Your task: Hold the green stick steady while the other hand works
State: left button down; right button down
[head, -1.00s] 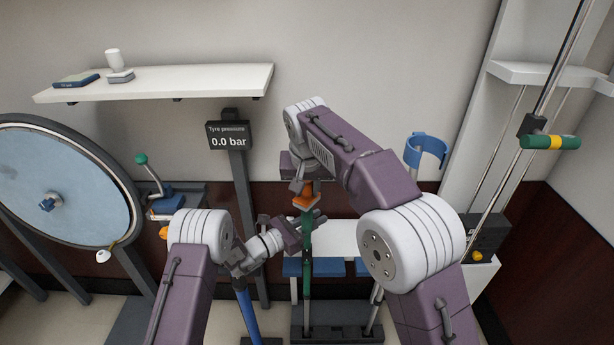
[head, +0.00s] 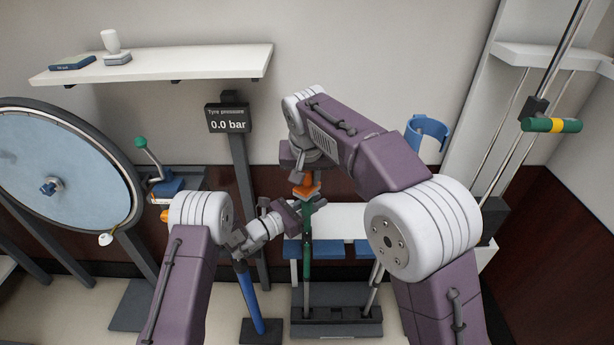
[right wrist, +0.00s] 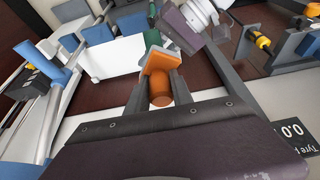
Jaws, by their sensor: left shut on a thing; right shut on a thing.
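The green stick (head: 307,250) stands upright from the dark base of the stepper in the head view. Its upper part also shows in the right wrist view (right wrist: 152,38). My left gripper (head: 305,210) comes in from the left and is shut on the stick near its top. My right gripper (head: 302,177) is above it, shut on an orange piece (head: 306,190). In the right wrist view the orange piece (right wrist: 160,80) has a flat plate and a round part between the fingers. Its plate is close to the stick's top; I cannot tell whether they touch.
A blue post (head: 250,298) rises below my left forearm. A grey post carries a "Tyre pressure 0.0 bar" display (head: 228,118). A large disc (head: 55,175) is at left, a white shelf (head: 180,65) above. A blue ring holder (head: 428,132) is behind my right arm.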

jog(key=shift+f, duration=0.9)
dwell(0.6)
jog(key=shift+w, duration=1.55)
notch_tip(320, 180, up, 6)
jog(key=shift+r, duration=0.6)
